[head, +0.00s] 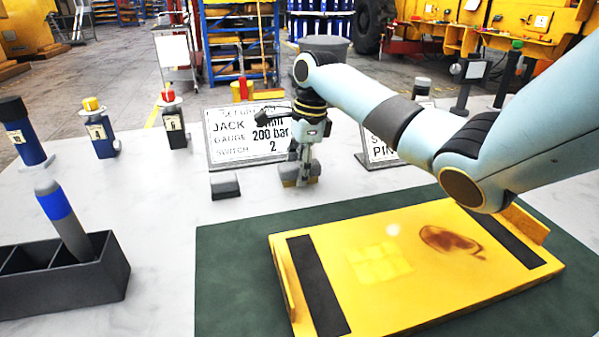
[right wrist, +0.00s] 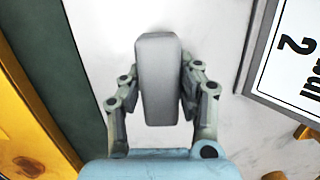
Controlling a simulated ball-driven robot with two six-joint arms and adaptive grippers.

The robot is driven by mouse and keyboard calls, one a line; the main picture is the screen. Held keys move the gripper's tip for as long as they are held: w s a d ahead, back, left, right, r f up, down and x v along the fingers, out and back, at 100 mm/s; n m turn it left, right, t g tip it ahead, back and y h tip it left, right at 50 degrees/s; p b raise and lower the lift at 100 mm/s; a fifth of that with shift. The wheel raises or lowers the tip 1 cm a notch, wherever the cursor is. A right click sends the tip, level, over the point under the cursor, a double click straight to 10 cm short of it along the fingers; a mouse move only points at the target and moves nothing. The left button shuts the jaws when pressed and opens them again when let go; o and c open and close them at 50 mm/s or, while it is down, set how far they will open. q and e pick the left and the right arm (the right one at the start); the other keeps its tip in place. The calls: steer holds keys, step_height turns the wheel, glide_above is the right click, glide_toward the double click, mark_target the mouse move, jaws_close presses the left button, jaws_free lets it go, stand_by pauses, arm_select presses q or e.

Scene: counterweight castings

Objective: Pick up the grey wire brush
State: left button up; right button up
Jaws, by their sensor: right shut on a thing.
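The grey wire brush (right wrist: 160,80) shows from above in the right wrist view as a long grey block with rounded ends. My right gripper (right wrist: 161,100) has one finger on each side of it and is shut on it. In the head view the right gripper (head: 303,168) points down at the table behind the green mat. My left gripper is not in view.
A small dark block with a grey top (head: 224,187) lies left of the gripper. A sign (head: 230,155) stands close behind. A yellow plate (head: 385,295) lies on the green mat (head: 235,255). A dark divided bin (head: 105,285) holds a blue-banded grey tool (head: 60,215).

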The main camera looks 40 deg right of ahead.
jaws_close()
steer(key=shift+b, duration=0.55)
steer(key=r, duration=0.5)
steer(key=shift+s+d+r+p, duration=0.15)
steer(key=shift+s+d+p, duration=0.05)
steer(key=shift+p, duration=0.2)
steer(key=s+d+r+p, duration=0.2)
steer(key=s+r, duration=0.4)
steer(key=s, duration=0.4)
steer(key=shift+s+d+r, duration=0.15)
steer(key=shift+s+d, duration=0.15)
steer(key=shift+d, duration=0.4)
